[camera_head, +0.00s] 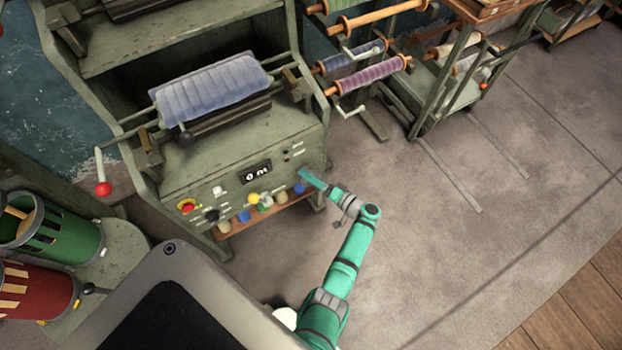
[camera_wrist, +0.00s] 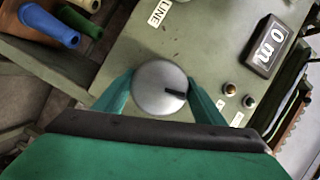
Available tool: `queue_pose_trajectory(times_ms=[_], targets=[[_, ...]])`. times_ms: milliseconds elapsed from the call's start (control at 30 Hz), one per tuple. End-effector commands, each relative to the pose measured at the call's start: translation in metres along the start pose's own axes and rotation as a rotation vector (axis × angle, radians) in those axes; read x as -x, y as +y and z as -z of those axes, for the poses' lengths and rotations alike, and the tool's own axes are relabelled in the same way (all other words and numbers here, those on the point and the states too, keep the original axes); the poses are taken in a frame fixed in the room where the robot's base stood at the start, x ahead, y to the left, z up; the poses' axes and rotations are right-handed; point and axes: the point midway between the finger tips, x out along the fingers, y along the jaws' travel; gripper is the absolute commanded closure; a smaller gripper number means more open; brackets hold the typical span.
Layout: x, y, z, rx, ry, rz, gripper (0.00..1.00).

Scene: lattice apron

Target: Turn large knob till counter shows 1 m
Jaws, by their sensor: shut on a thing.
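The large knob (camera_wrist: 158,88) is a round silver-grey disc with a dark pointer mark, on the green machine panel in the wrist view. My gripper (camera_wrist: 160,95) is shut on the knob, one teal finger on each side of its rim. In the head view my gripper (camera_head: 303,174) reaches the right part of the machine's front panel and hides the knob. The counter also shows in the head view (camera_head: 255,172) as a dark display with white characters.
The machine (camera_head: 170,180) carries a roll of blue fabric (camera_head: 212,92) above the panel. A red button (camera_head: 187,206) and a black knob (camera_head: 211,215) sit at the panel's left. Coloured spools (camera_head: 243,216) lie on a shelf below.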

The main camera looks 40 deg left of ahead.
Motion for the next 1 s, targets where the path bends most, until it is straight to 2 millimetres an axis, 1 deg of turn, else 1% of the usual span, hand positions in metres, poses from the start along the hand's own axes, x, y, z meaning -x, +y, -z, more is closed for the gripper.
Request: queue_pose_trajectory(times_ms=[33, 400, 433, 467, 500, 833, 933, 1000], targets=[[0.000, 0.000, -0.004, -0.007, -0.006, 0.004, 0.59], [-0.001, 0.000, -0.004, -0.011, -0.008, 0.006, 0.59], [-0.001, 0.000, -0.004, -0.011, -0.008, 0.006, 0.34], [-0.001, 0.000, -0.004, -0.011, -0.008, 0.006, 0.27], [-0.001, 0.000, -0.004, -0.011, -0.007, 0.006, 0.18], [0.000, 0.000, -0.002, -0.008, -0.004, 0.005, 0.18], [0.008, 0.000, -0.001, -0.008, -0.002, 0.005, 0.18], [0.018, 0.000, -0.001, -0.008, 0.000, 0.004, 0.18]])
